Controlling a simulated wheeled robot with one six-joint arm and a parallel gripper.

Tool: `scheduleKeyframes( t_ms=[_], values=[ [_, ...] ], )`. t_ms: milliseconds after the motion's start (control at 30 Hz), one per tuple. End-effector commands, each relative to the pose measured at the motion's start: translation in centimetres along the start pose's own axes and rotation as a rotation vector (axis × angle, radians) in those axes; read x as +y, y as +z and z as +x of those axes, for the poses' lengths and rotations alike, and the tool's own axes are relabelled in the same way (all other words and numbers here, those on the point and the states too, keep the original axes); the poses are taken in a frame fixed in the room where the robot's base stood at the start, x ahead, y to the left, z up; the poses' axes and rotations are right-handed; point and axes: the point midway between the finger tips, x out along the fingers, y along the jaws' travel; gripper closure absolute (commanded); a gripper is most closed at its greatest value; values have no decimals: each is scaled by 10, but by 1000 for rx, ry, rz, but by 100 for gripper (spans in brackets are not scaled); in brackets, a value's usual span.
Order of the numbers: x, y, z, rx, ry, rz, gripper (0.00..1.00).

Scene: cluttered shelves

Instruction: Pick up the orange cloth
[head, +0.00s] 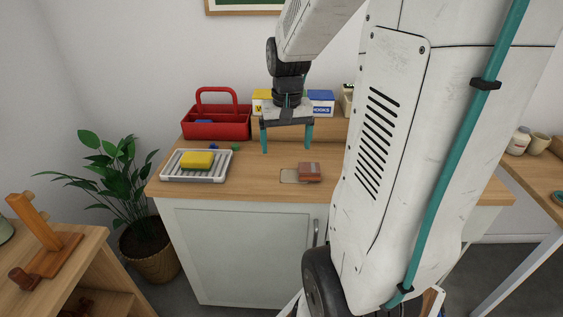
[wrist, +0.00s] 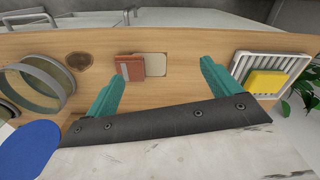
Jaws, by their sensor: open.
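The orange cloth (head: 309,171) is a small folded reddish-orange block on the wooden counter, lying partly on or against a pale flat square (head: 289,176). In the wrist view the cloth (wrist: 130,67) lies beyond my fingers, close to the left fingertip, with the pale square (wrist: 155,65) to its right. My gripper (head: 286,149) points down with two teal fingers spread wide, and nothing is between them. It hangs above the counter, behind and a little left of the cloth in the head view. It also shows in the wrist view (wrist: 163,76).
A grey slatted tray (head: 173,178) with a yellow sponge (head: 197,159) stands at left. A red caddy (head: 217,124) and boxes (head: 320,103) stand at the back. Small green (head: 235,148) and blue (head: 213,146) items lie near the tray. Counter around the cloth looks clear.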

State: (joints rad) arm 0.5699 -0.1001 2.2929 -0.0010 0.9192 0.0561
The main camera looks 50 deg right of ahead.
Motion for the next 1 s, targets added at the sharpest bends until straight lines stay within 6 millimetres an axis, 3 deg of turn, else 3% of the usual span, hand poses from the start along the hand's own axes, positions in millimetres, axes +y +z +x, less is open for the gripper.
scheduleKeyframes(
  t_ms=[33, 100, 300, 1000],
  values=[
    [21, -15, 16, -15, 2, 59, 11],
    [42, -30, 31, -22, 3, 117, 11],
    [80, -51, 58, -29, 4, 209, 11],
    [85, -50, 138, -30, 4, 218, 11]
  ],
)
